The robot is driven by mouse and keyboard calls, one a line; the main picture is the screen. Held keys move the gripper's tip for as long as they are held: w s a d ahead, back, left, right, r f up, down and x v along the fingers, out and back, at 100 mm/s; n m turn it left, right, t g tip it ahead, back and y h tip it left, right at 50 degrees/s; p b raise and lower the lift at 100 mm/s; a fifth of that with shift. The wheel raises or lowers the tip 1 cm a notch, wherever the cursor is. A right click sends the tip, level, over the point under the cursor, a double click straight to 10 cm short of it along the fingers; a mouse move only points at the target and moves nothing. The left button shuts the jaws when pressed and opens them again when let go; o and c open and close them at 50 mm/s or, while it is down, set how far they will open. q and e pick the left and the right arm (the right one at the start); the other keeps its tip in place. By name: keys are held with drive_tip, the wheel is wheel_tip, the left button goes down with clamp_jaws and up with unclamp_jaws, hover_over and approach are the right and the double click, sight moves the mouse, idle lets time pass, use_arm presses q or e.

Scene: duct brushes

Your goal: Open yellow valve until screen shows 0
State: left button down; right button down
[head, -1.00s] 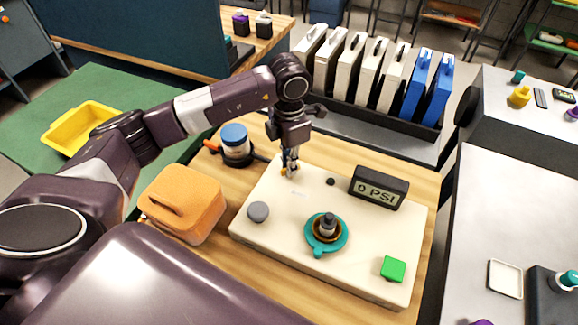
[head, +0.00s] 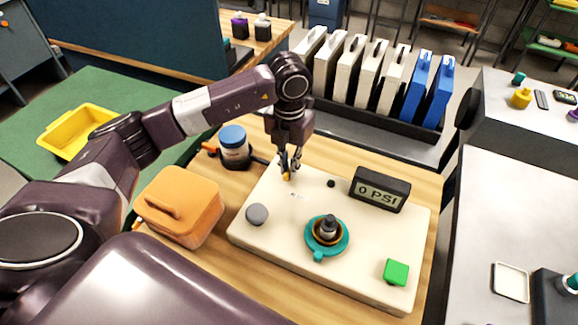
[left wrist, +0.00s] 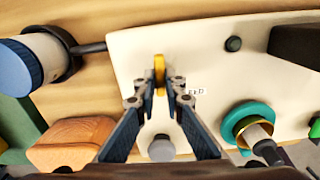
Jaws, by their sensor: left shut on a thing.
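The yellow valve (left wrist: 159,66) is a narrow handle on the cream board (head: 270,235). My left gripper (head: 287,172) points down at the back left of the board and is shut on this valve. In the left wrist view the fingertips (left wrist: 161,84) sit on both sides of the yellow handle. In the head view the fingers hide much of it. The dark screen box (head: 379,189) at the board's back right reads "0 PSI". My right gripper is not in view.
The board also carries a grey knob (head: 257,214), a teal ring with a dark post (head: 327,235), a green block (head: 396,272) and a small black knob (head: 331,184). An orange case (head: 178,205) and a blue-lidded jar (head: 234,146) stand left of the board.

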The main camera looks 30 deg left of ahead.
use_arm(q)
drive_tip(key=shift+w+r, duration=0.1)
drive_tip(key=c, duration=2)
unclamp_jaws()
wheel_tip(320, 180, up, 12)
drive_tip(key=shift+f, duration=0.1)
